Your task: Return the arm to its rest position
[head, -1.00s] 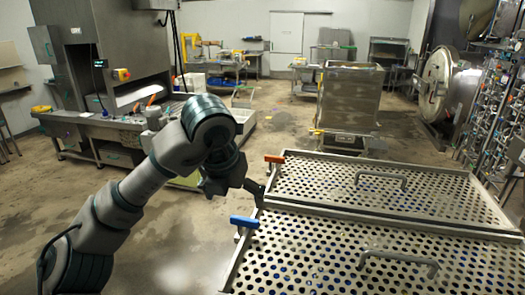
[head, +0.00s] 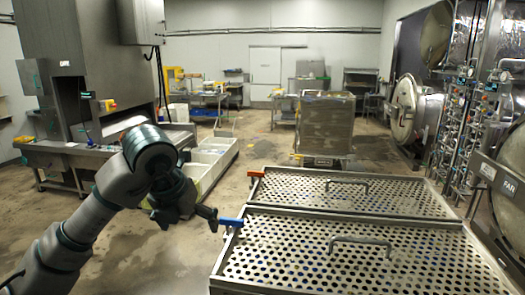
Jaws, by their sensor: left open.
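My left arm comes in from the lower left, bent at a grey and teal elbow. Its dark gripper (head: 208,217) is open and empty, just left of the blue handle (head: 231,222) on the near perforated tray cover. In the picture its fingertips lie close to the handle; I cannot tell whether they touch. My right arm is not in view.
Two perforated metal covers with grey grab handles lie at the lower right; the near cover (head: 300,225) is closest. An orange handle (head: 255,173) sits on the far cover's corner. A stacked cart (head: 327,125) stands behind. Open floor (head: 150,255) lies left of the covers.

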